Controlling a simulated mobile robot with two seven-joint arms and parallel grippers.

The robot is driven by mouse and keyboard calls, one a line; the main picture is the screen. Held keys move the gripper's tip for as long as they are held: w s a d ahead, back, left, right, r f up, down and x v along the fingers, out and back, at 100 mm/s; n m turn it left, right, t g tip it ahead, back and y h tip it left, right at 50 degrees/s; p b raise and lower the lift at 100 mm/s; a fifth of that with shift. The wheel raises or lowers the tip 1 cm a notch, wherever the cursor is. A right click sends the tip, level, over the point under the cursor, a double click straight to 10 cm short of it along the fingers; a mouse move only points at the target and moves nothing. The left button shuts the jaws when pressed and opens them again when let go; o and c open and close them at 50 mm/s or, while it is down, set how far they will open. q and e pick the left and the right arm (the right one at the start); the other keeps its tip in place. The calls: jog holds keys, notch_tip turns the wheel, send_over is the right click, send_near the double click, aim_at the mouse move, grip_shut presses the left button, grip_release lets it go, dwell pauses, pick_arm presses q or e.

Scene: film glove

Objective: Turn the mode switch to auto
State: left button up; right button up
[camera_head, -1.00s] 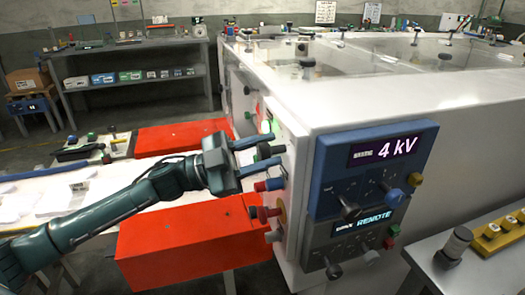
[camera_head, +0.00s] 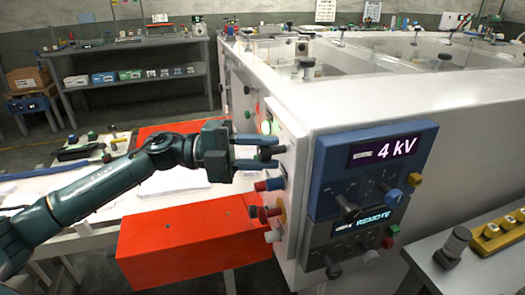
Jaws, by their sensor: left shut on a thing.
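My left gripper (camera_head: 268,152) reaches in from the left to the narrow side panel (camera_head: 293,150) of the big white machine. Its two fingers lie one above the other, nearly level, shut on a small dark switch knob (camera_head: 266,153) on that panel. The knob is mostly hidden between the fingertips. It appears to be the mode switch, but I cannot read its label or which position it points to. My right gripper is not in view.
The front panels read "4 kV" (camera_head: 384,150) and "REMOTE" (camera_head: 373,220). Orange-red blocks (camera_head: 190,240) flank a white surface.

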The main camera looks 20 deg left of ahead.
pick_arm(q)
jog(key=shift+m, duration=0.6)
jog(key=o, duration=0.9)
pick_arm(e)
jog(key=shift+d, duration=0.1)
pick_arm(q)
jog(key=shift+o, duration=0.2)
jog(key=shift+a, duration=0.1)
jog(key=shift+a+f, duration=0.1)
jog(key=shift+a, duration=0.15)
jog(key=b+v, duration=0.3)
jog(key=v, duration=0.9)
jog(key=shift+a+r, duration=0.25)
jog(key=shift+r, duration=0.1)
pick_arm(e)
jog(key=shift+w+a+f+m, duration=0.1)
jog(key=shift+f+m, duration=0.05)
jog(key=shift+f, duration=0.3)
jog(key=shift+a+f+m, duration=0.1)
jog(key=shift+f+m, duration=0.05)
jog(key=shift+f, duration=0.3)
